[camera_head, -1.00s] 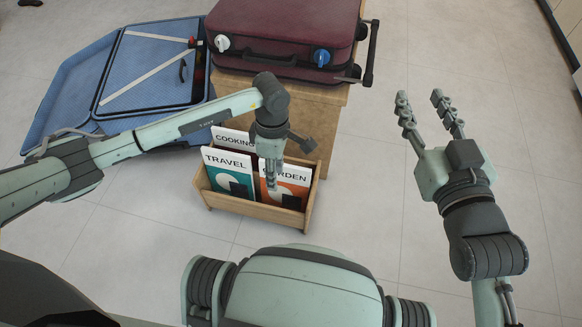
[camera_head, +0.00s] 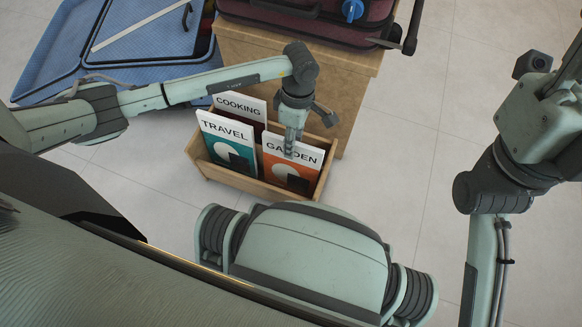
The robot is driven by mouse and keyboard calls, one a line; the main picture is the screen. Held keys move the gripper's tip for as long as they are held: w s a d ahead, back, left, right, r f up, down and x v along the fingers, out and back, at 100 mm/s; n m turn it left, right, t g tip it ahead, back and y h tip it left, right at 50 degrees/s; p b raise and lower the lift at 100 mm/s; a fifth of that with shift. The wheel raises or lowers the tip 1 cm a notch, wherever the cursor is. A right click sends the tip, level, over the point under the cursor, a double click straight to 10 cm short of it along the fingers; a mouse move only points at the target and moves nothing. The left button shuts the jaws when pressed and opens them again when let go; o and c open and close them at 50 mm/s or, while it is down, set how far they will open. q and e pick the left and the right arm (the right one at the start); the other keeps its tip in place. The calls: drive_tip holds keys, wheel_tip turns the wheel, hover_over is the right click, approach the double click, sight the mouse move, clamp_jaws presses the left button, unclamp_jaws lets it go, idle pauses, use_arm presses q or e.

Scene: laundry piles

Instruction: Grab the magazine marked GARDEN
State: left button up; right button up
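The GARDEN magazine (camera_head: 290,176), white at the top with an orange cover, stands in the right front of a wooden rack (camera_head: 232,178). My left gripper (camera_head: 289,150) points down at its top edge and hides one letter of its title. Its fingers show edge-on, so whether they are apart, or on the magazine, cannot be told. The TRAVEL magazine (camera_head: 222,130) stands to its left, and the COOKING magazine (camera_head: 240,105) behind. My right gripper (camera_head: 537,112) is at the right edge; its palm shows, but its fingers are not clearly visible.
A wooden block or cabinet (camera_head: 345,75) stands right behind the rack, with a dark red suitcase (camera_head: 295,12) on top. A blue folding item (camera_head: 80,75) lies at the upper left. The tiled floor (camera_head: 400,150) right of the rack is clear.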

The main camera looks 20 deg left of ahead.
use_arm(q)
drive_tip(key=b, duration=0.2)
hover_over(291, 169)
drive_tip(key=w, duration=0.1)
drive_tip(key=f, duration=0.5)
drive_tip(key=shift+w+a, duration=0.1)
drive_tip(key=shift+w, duration=0.1)
drive_tip(key=shift+p, duration=0.3)
drive_tip(key=shift+c, duration=0.6)
clamp_jaws()
